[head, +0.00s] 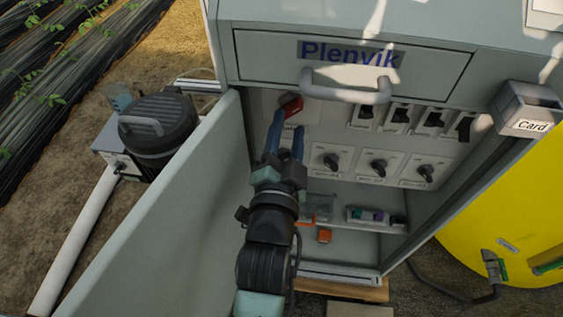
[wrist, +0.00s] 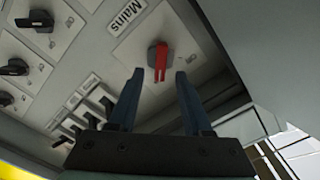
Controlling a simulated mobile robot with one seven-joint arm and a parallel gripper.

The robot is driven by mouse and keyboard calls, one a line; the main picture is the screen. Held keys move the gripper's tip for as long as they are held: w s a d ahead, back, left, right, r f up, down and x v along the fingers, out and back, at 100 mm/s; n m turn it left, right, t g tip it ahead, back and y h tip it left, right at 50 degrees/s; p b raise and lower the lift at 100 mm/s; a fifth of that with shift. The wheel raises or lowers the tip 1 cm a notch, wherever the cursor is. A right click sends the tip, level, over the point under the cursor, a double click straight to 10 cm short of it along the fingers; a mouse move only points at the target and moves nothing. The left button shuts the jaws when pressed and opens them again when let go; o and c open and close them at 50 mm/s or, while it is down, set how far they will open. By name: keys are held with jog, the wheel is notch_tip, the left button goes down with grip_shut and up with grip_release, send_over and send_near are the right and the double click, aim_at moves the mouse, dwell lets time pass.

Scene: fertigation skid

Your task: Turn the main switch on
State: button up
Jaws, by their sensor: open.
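The main switch (wrist: 160,62) is a red handle on a round grey base, on a pale plate labelled "Mains" in the wrist view. In the head view the red handle (head: 291,106) shows at the upper left inside the open cabinet. My gripper (head: 284,130) reaches into the cabinet, with its two blue fingers pointing at the switch. In the wrist view my gripper (wrist: 158,95) is open and empty, with one finger on each side of the handle's line. The handle appears just beyond the fingertips; I cannot tell whether they touch it.
The cabinet door (head: 160,215) stands open left of my arm. A grey handle bar (head: 345,90) juts out above the panel. Rotary switches (head: 379,165) and black toggles (head: 433,119) sit to the right. Small items (head: 375,216) lie on the shelf below. A card holder (head: 527,112) is at right.

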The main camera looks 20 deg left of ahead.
jog(key=v, duration=0.9)
jog(key=shift+s, duration=0.2)
